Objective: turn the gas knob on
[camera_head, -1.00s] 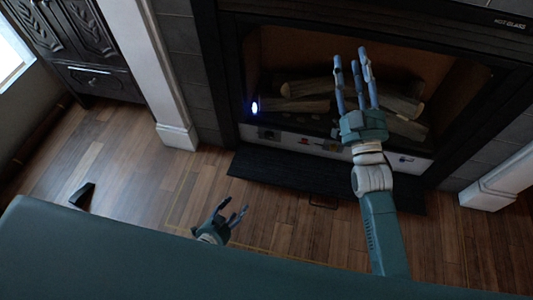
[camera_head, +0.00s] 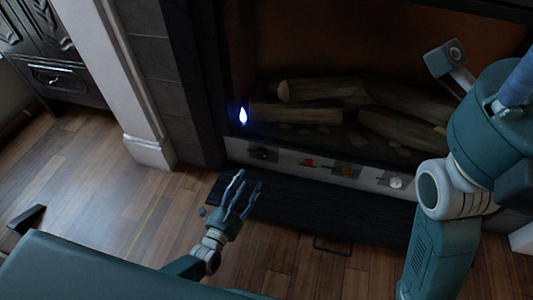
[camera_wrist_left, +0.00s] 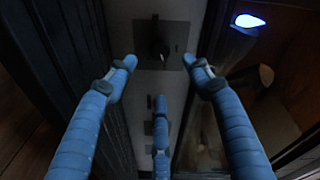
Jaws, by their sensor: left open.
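The fireplace control panel (camera_head: 325,168) is a pale strip below the firebox. A dark knob (camera_head: 263,154) sits at its left end, with a red control (camera_head: 307,162), a yellow one (camera_head: 345,169) and a pale one (camera_head: 396,182) to its right. In the left wrist view the dark knob (camera_wrist_left: 157,45) sits on a square plate, ahead of and between my spread blue fingers. My left gripper (camera_head: 238,192) is open and empty, below the panel and apart from the knob.
A small blue flame (camera_head: 243,116) burns at the firebox's left side, beside several logs (camera_head: 315,91). A black hearth slab (camera_head: 330,211) lies below the panel. A white pillar (camera_head: 105,70) stands to the left. Wooden floor (camera_head: 120,190) is open at lower left.

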